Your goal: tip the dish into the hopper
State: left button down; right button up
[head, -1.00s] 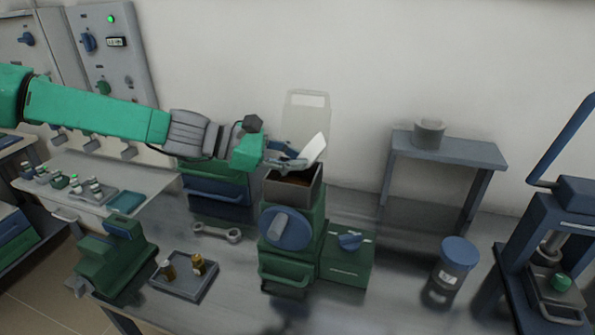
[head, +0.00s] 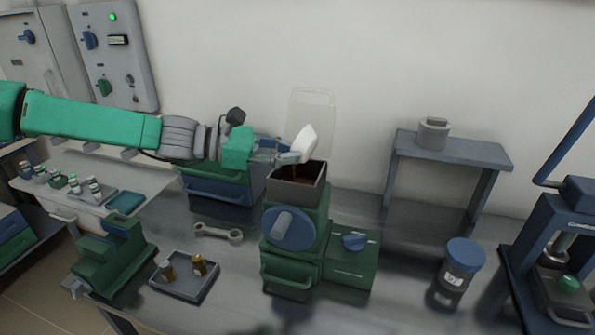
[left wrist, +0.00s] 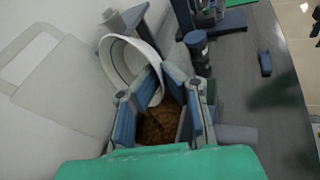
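The white dish (head: 304,143) is steeply tipped over the open square hopper (head: 313,187) on top of the green mill (head: 310,215). My left gripper (head: 290,156) is shut on the dish's rim, above the hopper's left back side. In the left wrist view the dish (left wrist: 128,62) stands tilted with its rim between the fingers (left wrist: 160,86). Brown granular material (left wrist: 157,127) lies in the hopper, and a brown streak shows below the dish in the head view. The dish's inside is mostly hidden in the head view. My right gripper is not in view.
A clear upright panel (head: 313,110) stands behind the hopper. A tray with small jars (head: 184,283) and a wrench (head: 217,233) lie to the left. A blue-lidded jar (head: 460,262), a small raised shelf (head: 453,150) and a press (head: 560,240) stand to the right.

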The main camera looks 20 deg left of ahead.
pick_arm(q)
jog(key=shift+w+a+f+n+h+b, duration=0.15)
jog(key=shift+a+n+h+b, duration=0.2)
jog(key=shift+a, duration=0.2)
jog(key=shift+d+r, duration=0.25)
jog(key=shift+d, duration=0.25)
jog(key=shift+w+d, duration=0.3)
jog(key=shift+w, duration=0.05)
jog(key=shift+w+a+f, duration=0.1)
jog(key=shift+w+a, duration=0.1)
jog(key=shift+a, duration=0.2)
jog(key=shift+s+d+b, duration=0.2)
jog(key=shift+s+b, duration=0.1)
jog(key=shift+s+d+r+n+h+b, duration=0.25)
jog(key=shift+s+d+r+h+b, duration=0.1)
jog(key=shift+s, duration=0.25)
jog(key=shift+w+a, duration=0.1)
jog(key=shift+w, duration=0.1)
jog(key=shift+w+f, duration=0.1)
jog(key=shift+w, duration=0.05)
jog(key=shift+s+d, duration=0.2)
jog(key=shift+d, duration=0.05)
